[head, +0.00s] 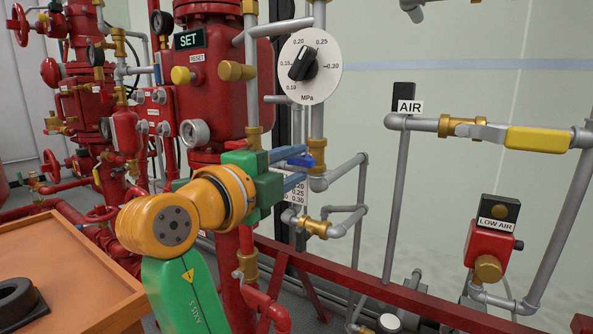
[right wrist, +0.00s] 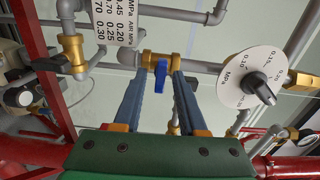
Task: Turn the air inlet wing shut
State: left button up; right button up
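The air inlet wing is a bright blue handle (head: 303,161) in the head view, on the grey pipe just below the white dial. In the right wrist view the blue wing (right wrist: 161,76) hangs from a brass valve body (right wrist: 153,60). My right gripper (head: 302,166) comes in from the left with its two blue-grey fingers apart. In the right wrist view the open fingertips (right wrist: 160,80) stand on either side of the wing, with a visible gap on each side. The finger partly covers the wing in the head view. My left gripper is not in view.
A white MPa dial (head: 310,66) with a black knob sits just above. A yellow lever (head: 538,139) is on the AIR pipe at right. A LOW AIR box (head: 490,240) is lower right. Red tank (head: 215,95) and pipes crowd the left. An orange table (head: 70,265) is lower left.

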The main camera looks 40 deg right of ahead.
jog(key=v, duration=0.7)
jog(key=shift+p, duration=0.35)
